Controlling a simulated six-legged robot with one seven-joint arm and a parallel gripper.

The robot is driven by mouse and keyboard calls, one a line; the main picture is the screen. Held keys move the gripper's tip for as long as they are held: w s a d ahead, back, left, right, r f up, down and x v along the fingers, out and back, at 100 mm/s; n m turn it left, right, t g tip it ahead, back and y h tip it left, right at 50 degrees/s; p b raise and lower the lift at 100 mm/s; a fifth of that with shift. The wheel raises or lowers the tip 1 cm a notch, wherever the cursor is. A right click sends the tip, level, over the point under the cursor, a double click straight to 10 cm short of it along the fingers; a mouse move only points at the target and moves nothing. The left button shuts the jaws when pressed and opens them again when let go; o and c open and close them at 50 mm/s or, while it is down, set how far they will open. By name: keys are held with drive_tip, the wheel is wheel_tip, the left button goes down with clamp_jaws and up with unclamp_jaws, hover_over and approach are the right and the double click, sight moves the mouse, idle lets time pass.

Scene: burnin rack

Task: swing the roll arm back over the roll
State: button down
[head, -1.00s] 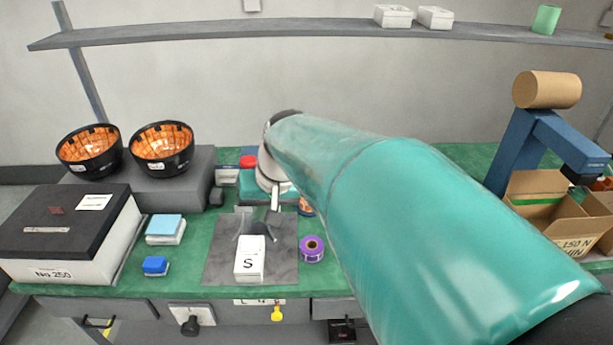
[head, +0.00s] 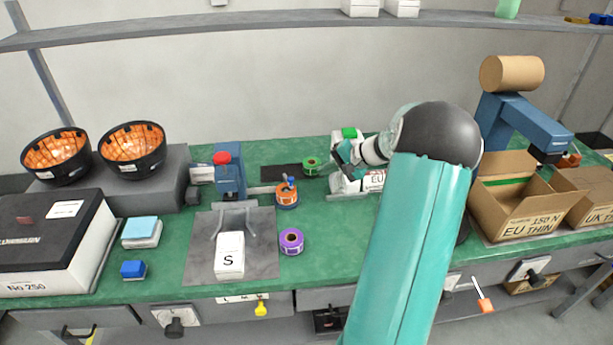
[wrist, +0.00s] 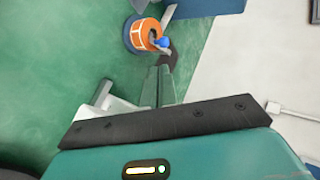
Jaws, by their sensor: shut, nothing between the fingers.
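An orange label roll (head: 287,196) stands on the green bench, right of a blue device (head: 230,178) with a red top. A blue knob shows at the roll's top, and a short grey bar (head: 262,190) lies between device and roll. I cannot tell for sure which part is the roll arm. The wrist view shows the orange roll (wrist: 145,35) and blue knob (wrist: 162,42) beyond my fingertips. My gripper (head: 340,152) is right of and behind the roll, apart from it; its fingers (wrist: 160,85) are shut and empty.
A purple roll (head: 291,241) and an S-marked white box (head: 230,256) sit in front. Open cartons (head: 515,212) stand right.

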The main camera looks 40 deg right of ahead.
sight(292, 181)
drive_tip(key=x, duration=0.9)
drive_tip(key=shift+w+a+f, duration=0.15)
drive_tip(key=shift+w+f, duration=0.1)
drive_tip(key=shift+w, duration=0.05)
drive_tip(key=shift+a+m+h, duration=0.4)
drive_tip(key=shift+a+m, duration=0.1)
drive_tip(key=shift+a, duration=0.05)
drive_tip(key=shift+w+a, duration=0.25)
drive_tip(key=shift+a, duration=0.65)
drive_tip(key=shift+d, duration=0.1)
drive_tip(key=shift+d, duration=0.75)
drive_tip(key=shift+s+r, duration=0.1)
